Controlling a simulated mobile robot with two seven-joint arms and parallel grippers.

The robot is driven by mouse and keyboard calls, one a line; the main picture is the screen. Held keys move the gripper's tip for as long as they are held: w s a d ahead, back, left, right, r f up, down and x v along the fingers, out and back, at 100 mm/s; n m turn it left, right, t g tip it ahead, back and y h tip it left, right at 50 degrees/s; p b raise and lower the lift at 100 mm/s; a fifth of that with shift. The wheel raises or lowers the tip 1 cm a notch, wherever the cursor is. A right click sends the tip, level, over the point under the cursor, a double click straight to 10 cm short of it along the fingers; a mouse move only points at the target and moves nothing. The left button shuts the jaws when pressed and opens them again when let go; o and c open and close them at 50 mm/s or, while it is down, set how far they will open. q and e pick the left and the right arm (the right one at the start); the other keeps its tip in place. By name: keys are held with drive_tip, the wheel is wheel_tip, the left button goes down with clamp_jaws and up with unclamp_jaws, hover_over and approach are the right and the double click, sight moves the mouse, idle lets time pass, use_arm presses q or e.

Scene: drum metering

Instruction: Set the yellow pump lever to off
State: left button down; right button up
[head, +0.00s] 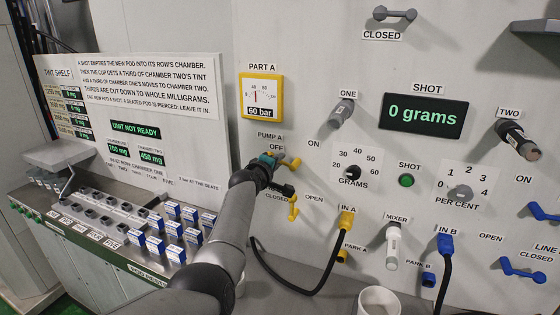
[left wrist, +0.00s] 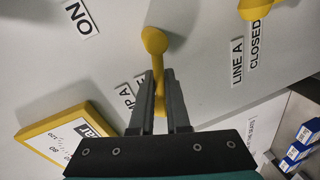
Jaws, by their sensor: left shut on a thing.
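The yellow pump lever (head: 295,163) is on the wall panel, below the OFF label (head: 276,147) and the ON label (head: 313,144). My left gripper (head: 281,161) is at the lever and covers part of it. In the left wrist view, the lever's rounded yellow end (left wrist: 155,42) shows beyond the tips of my left gripper (left wrist: 158,74). Its dark fingers are on either side of the lever, shut on it. The lever's base is partly hidden behind the fingers, and its exact setting is hard to tell. My right gripper is out of view.
The yellow line A lever (head: 293,208) is just below. The yellow-framed gauge (head: 262,97) reads 60 bar above. The yellow IN A plug (head: 346,220) has a black hose to its lower left. A rack of blue-and-white pods (head: 173,211) stands at left.

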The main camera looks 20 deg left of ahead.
use_arm(q)
drive_tip(key=shift+f+n+h+b, duration=0.4)
drive_tip(key=shift+f+n, duration=0.15)
drive_tip(key=shift+n, duration=0.55)
drive_tip(key=c, duration=0.9)
unclamp_jaws()
drive_tip(key=shift+s, duration=0.1)
drive_tip(key=s+r+p, duration=0.3)
drive_tip(key=s, duration=1.1)
drive_tip(key=shift+s+a+p, duration=0.3)
drive_tip(key=shift+s, duration=0.05)
